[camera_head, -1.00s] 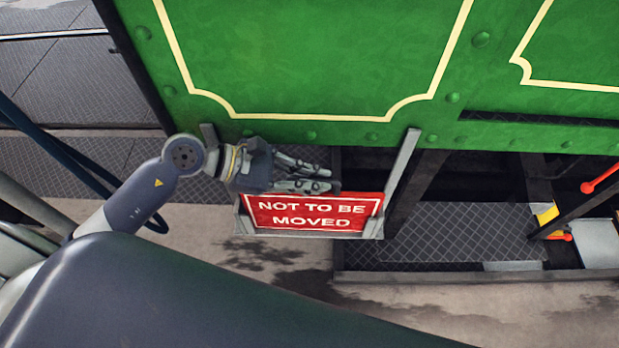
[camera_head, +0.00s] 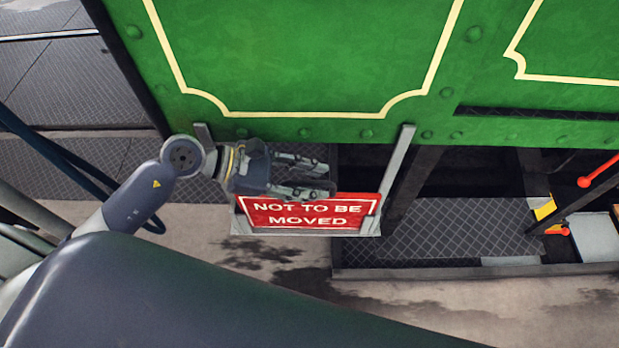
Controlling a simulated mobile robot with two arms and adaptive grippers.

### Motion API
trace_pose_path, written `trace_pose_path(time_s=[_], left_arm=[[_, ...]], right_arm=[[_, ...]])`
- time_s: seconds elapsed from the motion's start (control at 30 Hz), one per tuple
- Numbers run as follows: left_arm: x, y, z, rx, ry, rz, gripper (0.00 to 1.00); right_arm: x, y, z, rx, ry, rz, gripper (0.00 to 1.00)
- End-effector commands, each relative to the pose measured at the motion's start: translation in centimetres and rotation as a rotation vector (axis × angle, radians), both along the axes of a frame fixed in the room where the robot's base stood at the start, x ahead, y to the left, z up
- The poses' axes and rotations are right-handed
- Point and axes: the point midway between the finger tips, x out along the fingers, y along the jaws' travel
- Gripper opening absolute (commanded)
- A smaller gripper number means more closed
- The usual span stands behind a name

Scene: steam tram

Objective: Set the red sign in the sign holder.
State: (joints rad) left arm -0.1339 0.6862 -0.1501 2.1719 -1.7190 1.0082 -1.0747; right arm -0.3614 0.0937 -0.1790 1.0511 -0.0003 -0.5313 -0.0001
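The red sign (camera_head: 307,214), reading "NOT TO BE MOVED", sits in the grey sign holder (camera_head: 375,190) on the tram's side. Its lower edge rests along the holder's bottom rail and its ends lie between the two side rails. My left gripper (camera_head: 330,178) is at the sign's top edge, with its fingers pointing right and spread apart. The gripper hides the sign's upper left part. I cannot tell whether a finger still touches the sign. My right gripper is not in view.
The green tram side panel (camera_head: 310,60) with cream lines rises behind the holder. To the right are a dark tread-plate step (camera_head: 450,230), a red-ended lever (camera_head: 597,172) and a yellow part (camera_head: 543,208). The paved ground below the holder is clear.

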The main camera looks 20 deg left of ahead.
Motion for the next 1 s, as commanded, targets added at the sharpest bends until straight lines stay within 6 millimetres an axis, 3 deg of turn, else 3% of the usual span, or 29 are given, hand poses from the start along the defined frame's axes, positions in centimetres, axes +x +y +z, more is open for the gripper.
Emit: trace_pose_path(time_s=[0.17,0.6,1.0], left_arm=[[-0.3,0.9,0.4,0.004,-0.001,0.002,0.35],[-2.2,5.6,3.1,0.001,0.003,0.000,0.35],[-2.5,6.5,3.7,0.000,0.000,-0.002,0.35]], right_arm=[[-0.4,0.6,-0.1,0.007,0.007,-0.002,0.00],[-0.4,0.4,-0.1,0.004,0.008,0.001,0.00],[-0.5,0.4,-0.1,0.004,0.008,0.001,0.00]])
